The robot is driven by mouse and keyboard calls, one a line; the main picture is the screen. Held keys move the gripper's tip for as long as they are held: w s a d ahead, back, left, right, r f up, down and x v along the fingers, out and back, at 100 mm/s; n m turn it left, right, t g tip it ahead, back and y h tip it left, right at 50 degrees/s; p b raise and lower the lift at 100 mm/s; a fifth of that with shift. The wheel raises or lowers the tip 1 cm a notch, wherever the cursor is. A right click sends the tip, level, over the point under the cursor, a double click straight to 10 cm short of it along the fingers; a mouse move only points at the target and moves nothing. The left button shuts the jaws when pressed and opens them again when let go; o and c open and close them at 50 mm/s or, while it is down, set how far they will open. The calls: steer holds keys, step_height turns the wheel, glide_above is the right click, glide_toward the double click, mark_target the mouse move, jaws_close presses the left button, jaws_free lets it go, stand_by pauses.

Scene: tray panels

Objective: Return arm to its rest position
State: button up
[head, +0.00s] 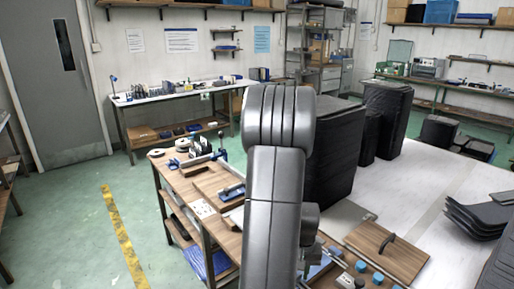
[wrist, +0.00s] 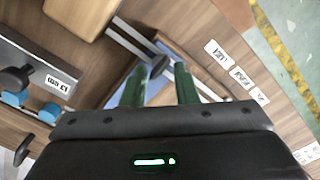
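My gripper (wrist: 162,68) shows in the wrist view as two green fingers pointing down over the wooden workbench (wrist: 105,75). The fingers stand apart. A dark rounded knob at the end of a grey bar (wrist: 130,38) appears between or just beyond their tips; I cannot tell whether they touch it. Blue-grey surfaces show below and beside the fingers. In the head view my own arm fills the middle and hides most of the gripper and the bench beneath it.
A wooden panel with a black handle (head: 387,251) lies right of my arm, near blue knobs (head: 361,266). Tall black stacks (head: 334,160) stand close behind it. Curved black trays (head: 480,215) lie at far right. Open green floor (head: 70,225) is at left.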

steer(key=n+p, duration=0.2)
steer(key=n, duration=0.2)
steer(key=shift+a+r+n, duration=0.1)
steer(key=shift+n, duration=0.2)
steer(key=shift+n+p, duration=1)
steer(key=shift+n, duration=1.2)
